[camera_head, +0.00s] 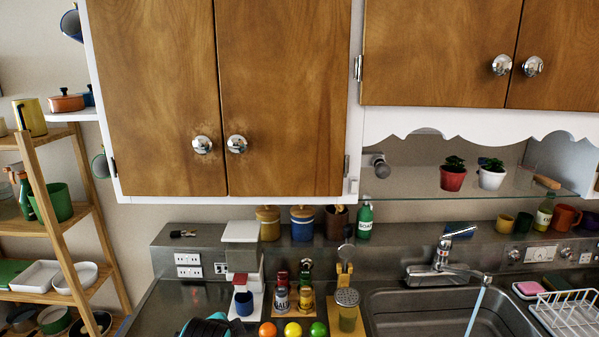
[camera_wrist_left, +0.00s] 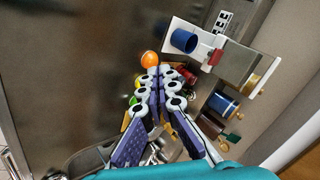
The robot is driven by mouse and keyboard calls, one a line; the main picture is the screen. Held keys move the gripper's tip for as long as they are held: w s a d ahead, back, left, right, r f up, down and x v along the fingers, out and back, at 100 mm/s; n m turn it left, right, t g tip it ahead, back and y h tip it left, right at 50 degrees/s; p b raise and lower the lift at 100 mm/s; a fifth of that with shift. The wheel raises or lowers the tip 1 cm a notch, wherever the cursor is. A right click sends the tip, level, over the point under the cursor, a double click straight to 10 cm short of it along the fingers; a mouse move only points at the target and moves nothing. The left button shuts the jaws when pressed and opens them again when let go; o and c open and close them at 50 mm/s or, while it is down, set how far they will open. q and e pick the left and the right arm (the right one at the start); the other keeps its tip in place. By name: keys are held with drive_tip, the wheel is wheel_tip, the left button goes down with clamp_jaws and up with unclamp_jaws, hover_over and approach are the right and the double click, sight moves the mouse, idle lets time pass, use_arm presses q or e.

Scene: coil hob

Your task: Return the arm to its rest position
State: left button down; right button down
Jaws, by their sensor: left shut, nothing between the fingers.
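My left gripper (camera_wrist_left: 153,72) shows in the wrist view, its two purple-and-white fingers converging with the tips together and nothing between them. In that view an orange ball (camera_wrist_left: 150,60) appears just past the fingertips; the gap between them cannot be judged. In the head view only a teal and black part of my left arm shows at the bottom edge, left of the balls; its fingertips are not clear there. My right gripper is in neither view.
A coffee machine (camera_head: 241,250) with a blue cup (camera_head: 244,303) stands on the counter. Orange, yellow (camera_head: 292,329) and green (camera_head: 318,329) balls line the front. The sink (camera_head: 440,309) with its running tap (camera_head: 437,270) is right; a shelf rack (camera_head: 57,220) is left. Wooden cabinets (camera_head: 285,90) hang above.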

use_arm(q)
drive_tip(key=s+a+f+n, duration=0.1)
drive_tip(key=s+f+n, duration=0.3)
drive_tip(key=s, duration=0.4)
drive_tip(key=s+a+f+n+g+b, duration=0.1)
drive_tip(key=s+f+n, duration=0.2)
drive_tip(key=s+n, duration=0.4)
drive_tip(key=shift+s+f+h, duration=0.35)
drive_tip(key=shift+f+h, duration=0.05)
drive_tip(key=shift+a, duration=0.1)
